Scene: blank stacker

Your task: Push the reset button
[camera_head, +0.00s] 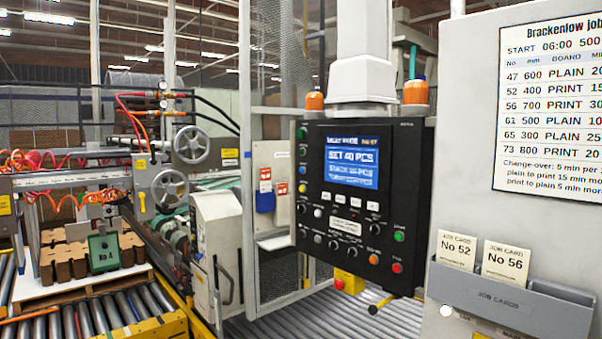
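A black control panel (345,262) hangs in the middle of the head view, with a lit blue screen (351,162) reading "SET 40 PCS". At its lower right are a green button (399,236), an orange button (374,258) and a red button (397,268). Neither of my grippers is in view.
A grey job card holder (510,302) with cards No 52 (457,254) and No 56 (505,264) is on the white wall at right. A roller conveyor (290,320) runs below the panel. Brown blocks (70,262) stand on a pallet at left.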

